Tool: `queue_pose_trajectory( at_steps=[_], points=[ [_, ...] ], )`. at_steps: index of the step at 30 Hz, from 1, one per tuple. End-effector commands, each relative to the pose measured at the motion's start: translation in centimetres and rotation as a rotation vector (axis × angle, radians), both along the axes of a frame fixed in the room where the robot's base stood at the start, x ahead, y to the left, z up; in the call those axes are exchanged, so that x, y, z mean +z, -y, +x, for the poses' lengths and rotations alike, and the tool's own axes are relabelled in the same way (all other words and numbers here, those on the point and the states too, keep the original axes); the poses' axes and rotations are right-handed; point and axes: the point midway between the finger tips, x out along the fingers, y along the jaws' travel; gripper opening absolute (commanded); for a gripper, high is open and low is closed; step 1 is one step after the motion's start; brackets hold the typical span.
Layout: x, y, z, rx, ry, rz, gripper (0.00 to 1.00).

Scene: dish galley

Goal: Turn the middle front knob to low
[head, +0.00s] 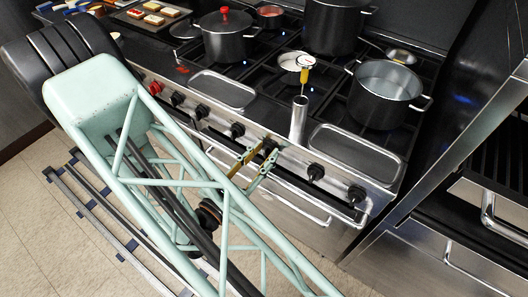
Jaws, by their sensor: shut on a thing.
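The stove's front panel (290,163) carries a row of knobs. The middle front knob (270,146) is black and partly hidden by my gripper. My gripper (265,157) reaches the panel from the front with its pale green fingers on either side of this knob, shut on it. The knob's pointer and its setting marks are too small and covered to read.
Small blue flames show under the grates.

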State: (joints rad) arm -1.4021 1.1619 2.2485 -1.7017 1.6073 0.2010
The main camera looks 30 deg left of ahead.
Motion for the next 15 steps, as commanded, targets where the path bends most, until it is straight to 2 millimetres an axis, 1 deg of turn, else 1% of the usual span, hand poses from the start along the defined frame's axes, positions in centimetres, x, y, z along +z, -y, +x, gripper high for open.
queue_pose_trajectory(
  at_steps=[5,15],
  points=[
    [0.18,-0.05,-0.01,0.0,-0.004,-0.085,0.18],
    [0.18,-0.15,-0.01,0.0,-0.011,-0.313,0.18]
  ],
)
